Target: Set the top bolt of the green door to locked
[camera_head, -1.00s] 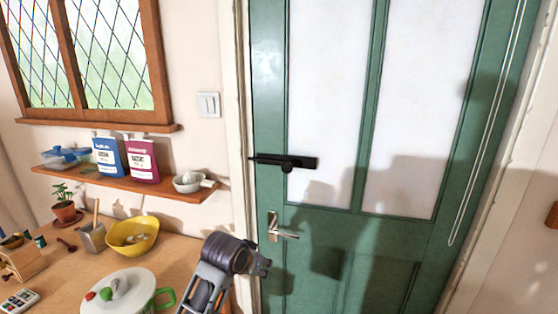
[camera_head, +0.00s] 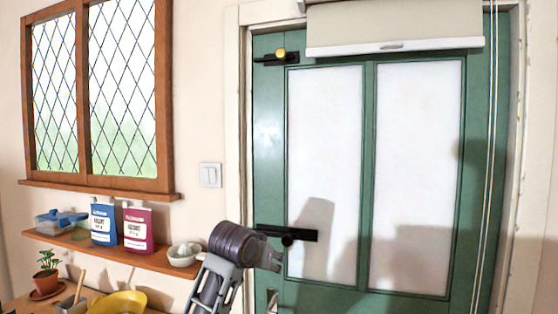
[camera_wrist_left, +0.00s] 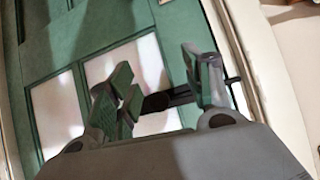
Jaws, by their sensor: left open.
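The green door (camera_head: 268,150) is in the middle of the head view and looks shut. Its top bolt (camera_head: 290,59) is a black bar with a yellow knob at the door's upper left corner. Its thin left end reaches about the door's edge; I cannot tell whether it enters the frame. A second black bolt (camera_head: 303,235) with a dark knob sits lower down. My left gripper (camera_head: 275,262) is just below this lower bolt in the picture, far below the top one. In the wrist view it (camera_wrist_left: 165,88) is open and empty, with a black bolt (camera_wrist_left: 158,103) beyond the fingers.
A rolled blind (camera_head: 390,30) hangs across the door's top, right of the top bolt, with a cord (camera_head: 487,150) at the right. A shelf (camera_head: 110,250) with bottles and a leaded window (camera_head: 100,95) are at the left. A switch (camera_head: 210,175) is beside the frame.

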